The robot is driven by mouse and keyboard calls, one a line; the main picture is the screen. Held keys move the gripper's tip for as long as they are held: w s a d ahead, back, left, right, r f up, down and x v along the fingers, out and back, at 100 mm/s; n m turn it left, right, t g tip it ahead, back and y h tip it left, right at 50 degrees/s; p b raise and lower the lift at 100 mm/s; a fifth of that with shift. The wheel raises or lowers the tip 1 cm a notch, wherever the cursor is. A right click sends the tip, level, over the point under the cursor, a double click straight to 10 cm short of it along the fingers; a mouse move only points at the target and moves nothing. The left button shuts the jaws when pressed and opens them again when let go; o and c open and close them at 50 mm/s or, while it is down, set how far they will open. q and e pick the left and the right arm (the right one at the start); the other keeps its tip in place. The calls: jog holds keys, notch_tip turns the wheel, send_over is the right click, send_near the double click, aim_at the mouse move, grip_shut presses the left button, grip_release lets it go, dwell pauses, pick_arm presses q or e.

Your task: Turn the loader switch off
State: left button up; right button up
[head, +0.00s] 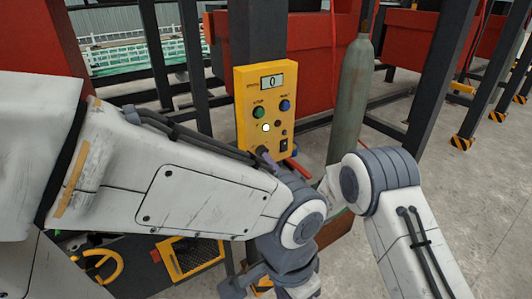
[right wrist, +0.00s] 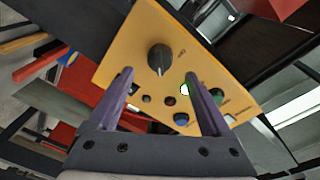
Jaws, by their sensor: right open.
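A yellow control panel (head: 246,108) on a dark post has a display reading 0, a green button (head: 258,112), a blue button (head: 285,105), a bright lit lamp (head: 266,127) and a small black switch (head: 284,145). In the right wrist view the panel (right wrist: 130,62) appears rotated, with a black rotary knob (right wrist: 160,58) near its top. My right gripper (right wrist: 158,76) is open. Its two purple fingers point at the panel, with the knob just beyond and between the tips. In the head view the right gripper (head: 267,157) is at the panel's lower edge, partly hidden by my arm.
A grey-green gas cylinder (head: 352,95) stands right of the panel. Red machine bodies (head: 310,60) and dark posts stand behind. A yellow-framed black item (head: 192,257) lies low on the left. Open floor (head: 480,190) shows at right.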

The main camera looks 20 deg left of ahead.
jog(key=shift+p+x, duration=0.8)
jog(key=shift+x, duration=2.15)
grip_shut()
jog(key=shift+f+n+g+y+b, duration=0.15)
jog(key=shift+n+y+b, duration=0.2)
jog(key=shift+n+b, duration=3.5)
jog(key=shift+r+n+g+y+b, duration=0.1)
jog(key=shift+n+y+b, duration=0.3)
jog(key=shift+n+b, duration=3.4)
jog(key=shift+f+n+g+y+b, duration=0.25)
jog(key=shift+n+b, duration=1.7)
jog(key=shift+b, duration=3.7)
jog(key=shift+r, duration=0.15)
